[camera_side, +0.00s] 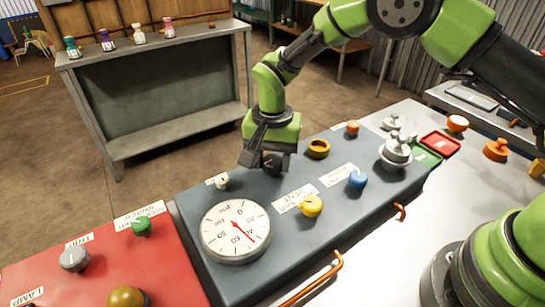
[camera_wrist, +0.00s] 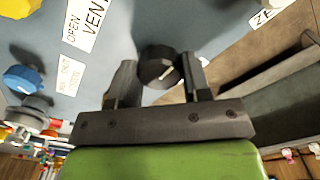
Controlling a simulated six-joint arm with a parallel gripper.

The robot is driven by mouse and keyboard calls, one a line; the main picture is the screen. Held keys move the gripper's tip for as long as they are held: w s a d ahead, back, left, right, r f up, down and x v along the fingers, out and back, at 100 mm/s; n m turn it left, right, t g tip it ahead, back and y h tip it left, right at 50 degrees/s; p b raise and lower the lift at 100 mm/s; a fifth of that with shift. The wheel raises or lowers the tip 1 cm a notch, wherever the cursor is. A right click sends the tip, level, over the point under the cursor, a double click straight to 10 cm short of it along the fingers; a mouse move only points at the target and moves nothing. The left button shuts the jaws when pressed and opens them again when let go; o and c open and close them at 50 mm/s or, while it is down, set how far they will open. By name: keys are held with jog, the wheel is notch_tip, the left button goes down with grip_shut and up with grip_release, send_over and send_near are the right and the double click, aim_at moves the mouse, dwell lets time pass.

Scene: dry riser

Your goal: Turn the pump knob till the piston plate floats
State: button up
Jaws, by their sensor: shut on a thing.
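My gripper (camera_side: 263,161) is low over the blue-grey panel (camera_side: 235,277), pointing down. Its fingers are shut on a black knob (camera_wrist: 157,68) with a pale pointer line, seen between them in the wrist view. The knob's label is not readable, so I cannot confirm it as the pump knob from print. A round white gauge (camera_side: 235,231) has its red needle pointing lower right, around the 40 mark. A silver stacked piece with a round plate (camera_side: 396,153) stands at the panel's right end; I cannot tell whether the plate floats.
A yellow knob (camera_side: 311,206) beside a VENT label, a blue knob (camera_side: 358,180), a small white knob (camera_side: 222,180) and a brass ring (camera_side: 318,148) surround my gripper. A red panel (camera_side: 60,285) with several knobs lies left. A grey bench (camera_side: 165,110) stands behind.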

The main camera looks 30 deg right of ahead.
aim_at(273, 160)
jog(key=shift+r, duration=0.1)
jog(key=o, duration=0.9)
jog(key=shift+o, duration=0.2)
notch_tip(273, 160, up, 10)
